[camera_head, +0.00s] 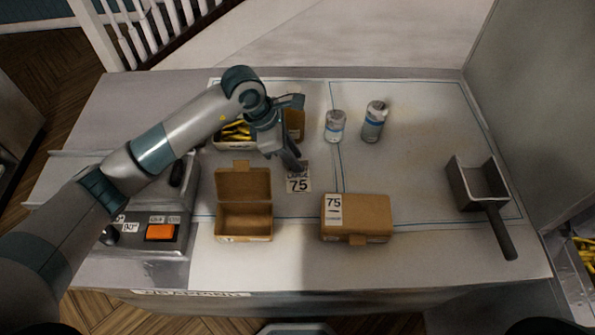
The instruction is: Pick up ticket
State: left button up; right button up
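A small white ticket (298,185) printed with "75" lies on the counter between the open box and the closed box. My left gripper (298,166) points down at its upper edge. The fingertips overlap the ticket's top in this view, and I cannot tell whether they touch it or whether they are apart. A second "75" label (333,209) is on the lid of the closed cardboard box (368,218). My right gripper is out of view.
An open empty cardboard box (244,222) stands left of the ticket. A container of fries (236,131) is behind my arm. Two shakers (335,126) (374,121) stand at the back. A scoop with a handle (480,185) lies at right. The counter between is clear.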

pick_arm(q)
grip_shut()
jog(key=shift+r, duration=0.1)
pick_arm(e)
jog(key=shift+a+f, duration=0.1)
